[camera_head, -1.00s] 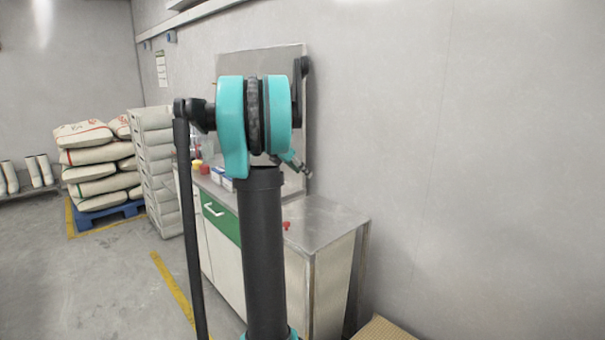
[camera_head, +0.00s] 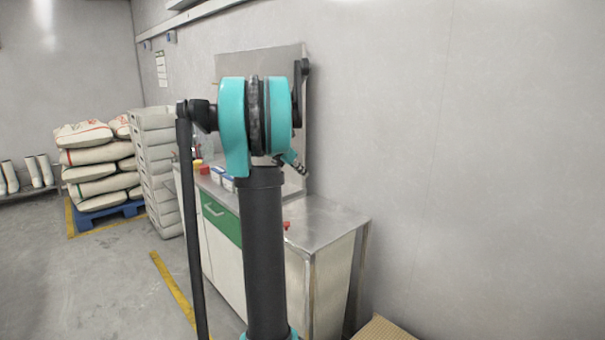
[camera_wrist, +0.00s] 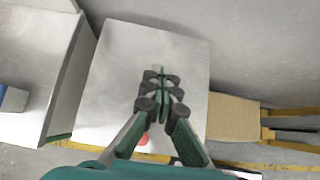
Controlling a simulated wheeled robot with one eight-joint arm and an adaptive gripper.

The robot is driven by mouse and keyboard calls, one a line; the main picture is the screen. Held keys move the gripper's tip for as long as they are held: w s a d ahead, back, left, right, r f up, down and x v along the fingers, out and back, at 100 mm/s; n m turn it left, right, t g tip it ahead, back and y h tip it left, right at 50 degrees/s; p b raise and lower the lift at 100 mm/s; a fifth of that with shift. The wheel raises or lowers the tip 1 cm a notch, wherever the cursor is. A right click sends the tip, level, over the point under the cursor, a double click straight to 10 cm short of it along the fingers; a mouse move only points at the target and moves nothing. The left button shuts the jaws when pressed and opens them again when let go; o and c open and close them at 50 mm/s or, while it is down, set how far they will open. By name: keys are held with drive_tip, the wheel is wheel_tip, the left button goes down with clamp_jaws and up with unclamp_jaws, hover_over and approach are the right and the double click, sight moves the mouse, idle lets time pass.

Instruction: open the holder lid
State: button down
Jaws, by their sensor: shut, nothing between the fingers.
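My gripper (camera_wrist: 161,78) is shut and empty in the wrist view, its green fingers with black pads meeting over a bare metal counter top (camera_wrist: 125,60). No holder or lid can be made out in either view. A small red thing (camera_wrist: 144,138) shows beside the lower part of the left finger, partly hidden by it. A small red thing also lies on the counter in the head view (camera_head: 287,225). In the head view my arm covers the middle of the counter, and I cannot clearly make out the fingertips there.
A cabinet with a green drawer (camera_head: 222,223) stands under the counter, against the wall. Small red, yellow and blue items (camera_head: 204,169) sit at its far end. Stacked grey crates (camera_head: 156,165) and sacks on a blue pallet (camera_head: 108,210) stand left. A tan woven surface (camera_wrist: 233,117) lies right of the counter.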

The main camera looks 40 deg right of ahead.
drive_tip(key=c, duration=2.2)
unclamp_jaws()
drive_tip(key=o, duration=1)
drive_tip(key=v, duration=1.2)
drive_tip(key=shift+c, duration=0.5)
